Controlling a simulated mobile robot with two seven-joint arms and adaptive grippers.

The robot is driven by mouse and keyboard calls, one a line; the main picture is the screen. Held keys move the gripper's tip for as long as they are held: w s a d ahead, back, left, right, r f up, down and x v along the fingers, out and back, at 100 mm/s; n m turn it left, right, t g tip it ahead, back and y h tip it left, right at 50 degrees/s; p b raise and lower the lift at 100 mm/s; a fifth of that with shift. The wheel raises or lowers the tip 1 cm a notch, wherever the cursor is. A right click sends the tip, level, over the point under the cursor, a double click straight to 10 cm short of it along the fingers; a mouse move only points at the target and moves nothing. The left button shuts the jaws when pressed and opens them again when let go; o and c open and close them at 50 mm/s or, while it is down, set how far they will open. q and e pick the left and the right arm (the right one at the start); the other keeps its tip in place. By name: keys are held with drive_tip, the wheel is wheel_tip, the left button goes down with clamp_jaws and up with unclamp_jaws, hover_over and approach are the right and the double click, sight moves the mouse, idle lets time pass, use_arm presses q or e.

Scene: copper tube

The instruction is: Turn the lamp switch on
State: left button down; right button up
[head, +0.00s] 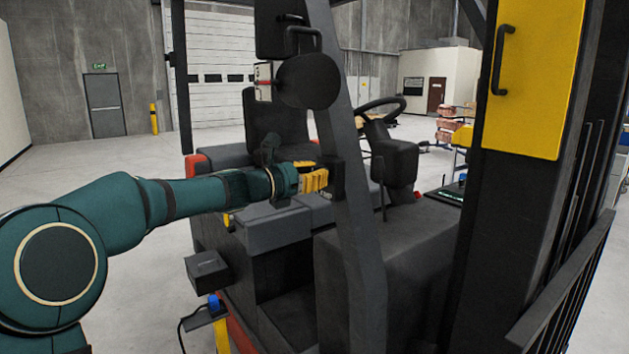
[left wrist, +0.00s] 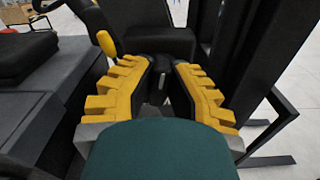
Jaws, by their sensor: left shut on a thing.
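My left gripper (head: 319,180) has yellow fingers and reaches from the left to the dark front pillar of a forklift. In the left wrist view, the gripper's yellow fingers (left wrist: 157,72) close in at their tips around a small dark part (left wrist: 157,85), which seems to be the lamp switch. Its shape and position are hard to make out, dark on dark. In the head view a dark block (head: 336,179) on the pillar stands at the fingertips. A round dark disc (head: 308,81), possibly the lamp, is mounted higher on the pillar. My right gripper is not in view.
The forklift's slanted pillar (head: 352,230) stands close to the gripper. Behind it are the steering wheel (head: 381,110) and the seat (head: 276,120). A yellow panel with a handle (head: 503,60) is at right. Open floor (head: 135,165) lies at left.

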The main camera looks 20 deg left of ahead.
use_arm(q)
drive_tip(key=m+b, duration=0.5)
drive_tip(key=shift+d+f, duration=0.1)
drive_tip(key=shift+f, duration=0.1)
drive_tip(key=shift+m+b, duration=1.9)
drive_tip(key=shift+m, duration=0.6)
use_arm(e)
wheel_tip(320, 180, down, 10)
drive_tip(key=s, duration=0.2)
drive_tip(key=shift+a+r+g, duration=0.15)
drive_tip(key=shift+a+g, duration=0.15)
use_arm(q)
drive_tip(key=shift+s+r, duration=0.1)
drive_tip(key=c, duration=0.9)
unclamp_jaws()
drive_tip(key=shift+d, duration=0.1)
drive_tip(key=shift+c, duration=0.2)
drive_tip(key=v, duration=1.2)
